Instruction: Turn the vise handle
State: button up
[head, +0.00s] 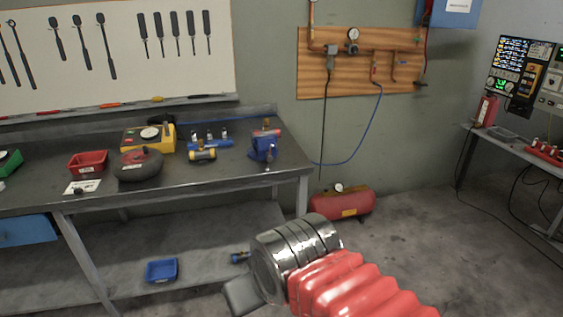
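A small blue vise (263,149) stands on the workbench top (225,180) near its right end. A thin grey piece hangs at the vise's front and may be its handle; it is too small to be sure. My arm, with a red bellows and a metal wrist, reaches in from the bottom right. Part of my gripper (243,295) shows as a grey piece at the wrist's lower left, in front of the bench and well apart from the vise. The fingertips cannot be made out.
Left of the vise are a yellow-and-black flashlight (202,155), a black round object (138,165), a yellow gauge box (148,137) and a red bin (88,163). A red tank (342,203) sits on the floor right of the bench. Floor between the benches is mostly clear.

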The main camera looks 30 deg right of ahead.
aim_at(269, 157)
jog(key=i, duration=1)
jog(key=z, duration=0.05)
